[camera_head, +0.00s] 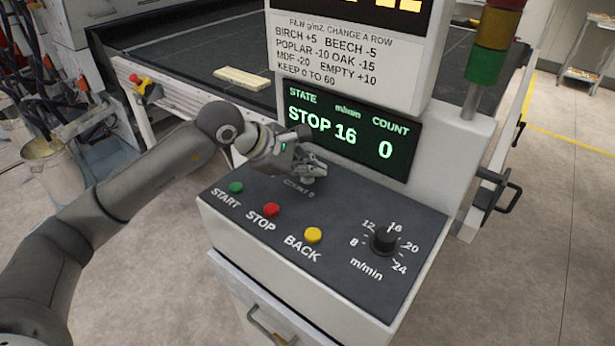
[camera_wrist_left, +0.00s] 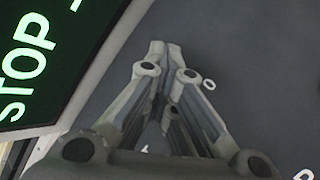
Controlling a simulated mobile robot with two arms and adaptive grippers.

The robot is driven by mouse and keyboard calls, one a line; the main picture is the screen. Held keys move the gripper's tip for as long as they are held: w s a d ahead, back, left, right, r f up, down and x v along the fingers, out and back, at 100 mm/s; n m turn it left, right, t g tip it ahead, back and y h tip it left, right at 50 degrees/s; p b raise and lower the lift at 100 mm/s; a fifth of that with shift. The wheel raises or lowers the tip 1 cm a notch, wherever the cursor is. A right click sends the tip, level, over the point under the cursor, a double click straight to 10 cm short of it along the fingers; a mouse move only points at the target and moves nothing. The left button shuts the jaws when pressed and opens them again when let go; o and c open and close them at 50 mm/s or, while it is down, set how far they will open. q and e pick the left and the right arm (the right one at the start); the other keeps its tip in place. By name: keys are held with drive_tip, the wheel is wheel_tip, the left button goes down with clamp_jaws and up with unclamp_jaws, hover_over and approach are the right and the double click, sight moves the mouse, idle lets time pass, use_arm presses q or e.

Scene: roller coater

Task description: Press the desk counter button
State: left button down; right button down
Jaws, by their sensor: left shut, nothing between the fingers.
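The label COUNT 0 (camera_head: 299,186) is printed on the dark sloping desk panel (camera_head: 340,215), at its back left. The counter button itself cannot be told apart from my gripper there and seems hidden by it. My left gripper (camera_head: 316,171) is shut and empty, with its fingers low over the panel beside this label. In the left wrist view its closed fingertips (camera_wrist_left: 166,47) point over bare dark panel, with part of the lettering to their right. Whether the tips touch anything cannot be told. The green display (camera_head: 346,133) reads STOP, 16 and COUNT 0. My right gripper is not in view.
Green START (camera_head: 236,187), red STOP (camera_head: 271,209) and yellow BACK (camera_head: 313,235) buttons line the panel's front left. A speed knob (camera_head: 383,240) stands at the right. The display rises just behind my gripper. A signal tower (camera_head: 490,45) stands at the back right.

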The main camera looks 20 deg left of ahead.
sight(309, 181)
use_arm(q)
drive_tip(key=shift+r+p, duration=0.3)
drive_tip(key=shift+r, duration=0.5)
wheel_tip(309, 181, up, 5)
drive_tip(key=shift+p, duration=1.15)
